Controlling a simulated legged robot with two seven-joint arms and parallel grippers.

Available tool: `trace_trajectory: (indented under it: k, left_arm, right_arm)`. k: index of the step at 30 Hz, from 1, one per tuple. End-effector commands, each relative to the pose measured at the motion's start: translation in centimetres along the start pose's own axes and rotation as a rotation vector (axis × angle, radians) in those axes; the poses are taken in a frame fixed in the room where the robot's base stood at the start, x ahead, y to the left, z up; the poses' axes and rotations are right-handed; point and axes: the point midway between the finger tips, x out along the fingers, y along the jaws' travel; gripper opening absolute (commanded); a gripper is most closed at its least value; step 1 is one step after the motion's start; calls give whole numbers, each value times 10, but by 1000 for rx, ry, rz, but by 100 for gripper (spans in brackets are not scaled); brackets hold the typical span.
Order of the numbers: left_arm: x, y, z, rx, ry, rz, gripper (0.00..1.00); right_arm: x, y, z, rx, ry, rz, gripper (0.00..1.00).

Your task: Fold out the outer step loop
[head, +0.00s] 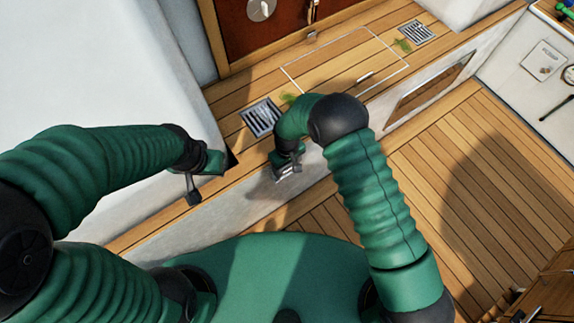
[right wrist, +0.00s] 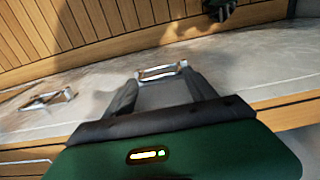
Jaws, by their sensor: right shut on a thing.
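My right gripper (head: 287,172) reaches down to the pale upright face below the wooden ledge. In the right wrist view its two dark fingers (right wrist: 162,82) are spread about a loop's width and shut on a shiny metal step loop (right wrist: 160,72). How far this loop stands out from the face is hard to tell. A second metal loop (right wrist: 48,99) sits on the same face, to the left in that view, apart from the gripper. My left gripper (head: 193,188) hangs by the white wall, away from the loops; its jaw opening is unclear.
The wooden ledge carries two metal drain grates (head: 262,117) (head: 416,33) and a white-outlined hatch (head: 345,62). A brown door (head: 275,25) stands behind it. A recessed panel (head: 430,85) is set in the upright face. The planked floor (head: 470,170) to the right is clear.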

Motion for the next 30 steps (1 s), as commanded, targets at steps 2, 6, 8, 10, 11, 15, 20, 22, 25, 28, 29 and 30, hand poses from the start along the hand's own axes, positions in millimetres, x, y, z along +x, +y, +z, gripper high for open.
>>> trace_trajectory:
  k: [2,6,8,10,11,15,20,22,25,28,29,30]
  left_arm:
    - [0,0,0,0,0,0,36]
    - [0,0,0,-1,0,0,36]
    - [0,0,0,-1,0,0,36]
    - [1,0,0,-1,0,0,36]
    - [1,0,0,-1,0,0,36]
    - [0,0,0,-1,0,0,36]
    - [-4,0,-1,-1,0,0,36]
    - [-6,0,-2,-1,0,0,36]
    - [-11,0,-3,-1,0,0,36]
    - [-16,0,-4,-1,0,0,36]
    - [-17,0,-4,-1,0,0,36]
    - [-18,0,-4,-1,0,0,36]
  right_arm:
    - [1,0,0,0,-1,-1,24]
    - [2,-1,0,0,0,-2,22]
    - [2,-2,0,-1,-1,-3,21]
    - [2,-2,0,-1,-1,-4,21]
    - [2,-2,0,-1,-2,-5,21]
    - [3,-3,2,-1,0,-6,20]
    - [3,-3,7,-1,26,-6,20]
    - [3,-3,9,-1,51,-7,20]
    - [3,-4,15,0,101,-8,20]
    - [4,-4,21,1,172,-8,20]
    - [4,-4,23,1,195,-8,20]
    - [5,-4,26,1,228,-8,20]
